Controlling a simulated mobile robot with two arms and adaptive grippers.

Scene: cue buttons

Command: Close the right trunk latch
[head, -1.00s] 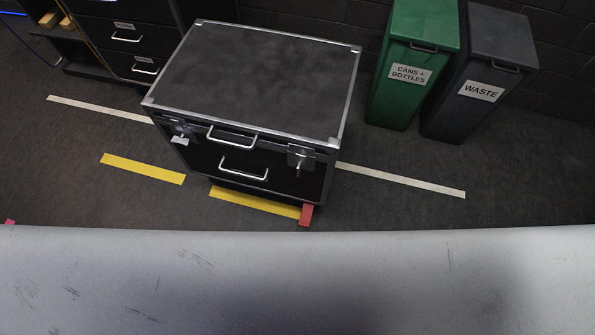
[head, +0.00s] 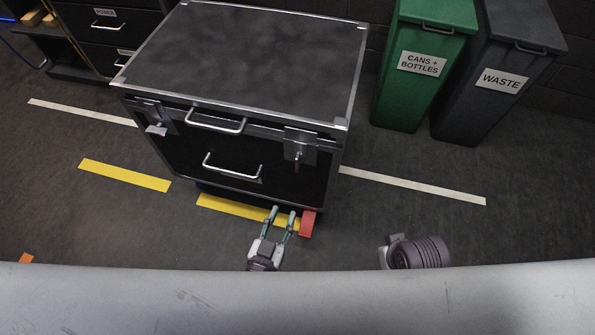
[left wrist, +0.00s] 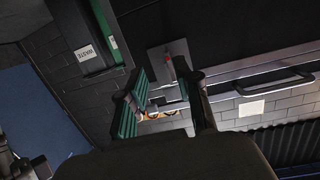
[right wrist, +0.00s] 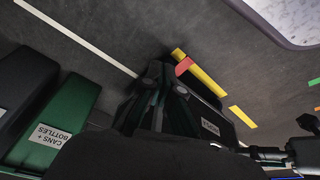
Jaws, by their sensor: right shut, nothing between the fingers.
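The black trunk (head: 240,60) with metal edges stands in the middle of the head view. Its right latch (head: 300,142) is a metal plate on the front with a small lever hanging down. The latch also shows beyond my fingers in the left wrist view (left wrist: 171,62), with a red-tipped part. My left gripper (head: 283,212) is open and empty, in front of and lower in the picture than the latch, apart from it. My right arm shows at lower right in the head view, its fingers hidden there. In the right wrist view my right gripper (right wrist: 165,88) is shut and empty.
The trunk's left latch (head: 156,116) and two front handles (head: 215,121) are on the same face. A red block (head: 308,222) lies at the trunk's front right foot. Green (head: 425,75) and grey (head: 495,85) bins stand to the right. Floor between is clear.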

